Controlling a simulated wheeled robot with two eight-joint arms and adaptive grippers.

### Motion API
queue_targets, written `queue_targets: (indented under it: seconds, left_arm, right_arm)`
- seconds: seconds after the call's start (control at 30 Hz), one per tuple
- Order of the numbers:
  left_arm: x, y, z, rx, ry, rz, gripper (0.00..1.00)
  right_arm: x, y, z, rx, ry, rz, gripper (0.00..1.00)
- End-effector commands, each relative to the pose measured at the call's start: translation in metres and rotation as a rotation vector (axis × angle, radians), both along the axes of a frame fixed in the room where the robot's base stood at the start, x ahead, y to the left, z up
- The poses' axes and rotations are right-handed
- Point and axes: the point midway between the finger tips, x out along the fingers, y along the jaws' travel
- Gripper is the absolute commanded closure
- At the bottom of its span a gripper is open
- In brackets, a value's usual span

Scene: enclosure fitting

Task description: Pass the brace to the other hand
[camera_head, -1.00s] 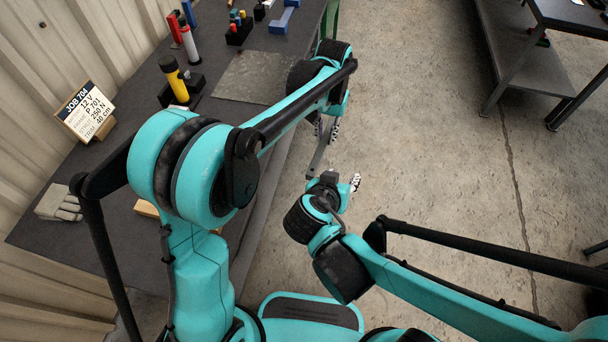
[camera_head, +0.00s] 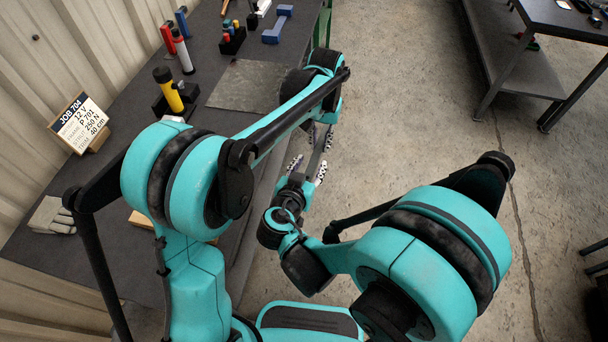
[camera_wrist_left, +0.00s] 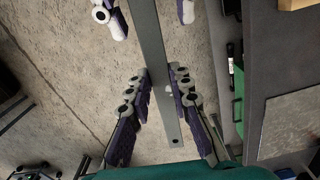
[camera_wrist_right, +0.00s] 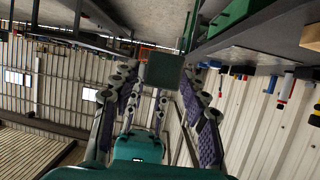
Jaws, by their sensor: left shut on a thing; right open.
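In the head view the brace (camera_head: 316,158) hangs below the left arm, beyond the table edge. My right gripper (camera_head: 308,167) is open around its lower part; its fingertips also show at the top of the left wrist view (camera_wrist_left: 145,10), apart from the bar. In the right wrist view the brace's end (camera_wrist_right: 163,70) faces me between the open fingers.
The dark worktable (camera_head: 110,190) on the left carries a metal plate (camera_head: 247,86), a yellow cylinder (camera_head: 168,90), a job sign (camera_head: 80,122), gloves (camera_head: 52,215) and a blue part (camera_head: 278,25). Open concrete floor (camera_head: 410,110) lies right of the arms.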

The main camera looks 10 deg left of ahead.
Motion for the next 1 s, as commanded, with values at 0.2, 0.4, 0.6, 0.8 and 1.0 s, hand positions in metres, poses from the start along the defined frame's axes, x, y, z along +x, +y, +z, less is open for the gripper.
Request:
queue_targets:
  seconds: [0.2,0.4,0.6,0.8,1.0]
  left_arm:
    - [0.000,0.000,0.000,0.000,0.000,0.000,1.00]
    - [0.000,0.000,0.000,0.000,0.000,0.000,1.00]
    - [0.000,0.000,0.000,0.000,0.000,0.000,1.00]
    - [0.000,-0.001,0.000,-0.002,0.000,0.000,1.00]
    - [0.000,-0.001,0.000,-0.002,0.000,-0.001,0.56]
  right_arm:
    - [0.022,-0.005,-0.009,0.001,0.001,-0.001,0.55]
    - [0.026,-0.005,-0.011,0.001,0.001,0.001,0.55]
    - [0.026,-0.005,-0.011,0.000,0.001,0.001,0.66]
    - [0.026,-0.004,-0.011,0.000,0.001,0.002,1.00]
    - [0.026,-0.004,-0.010,0.001,0.000,0.004,1.00]
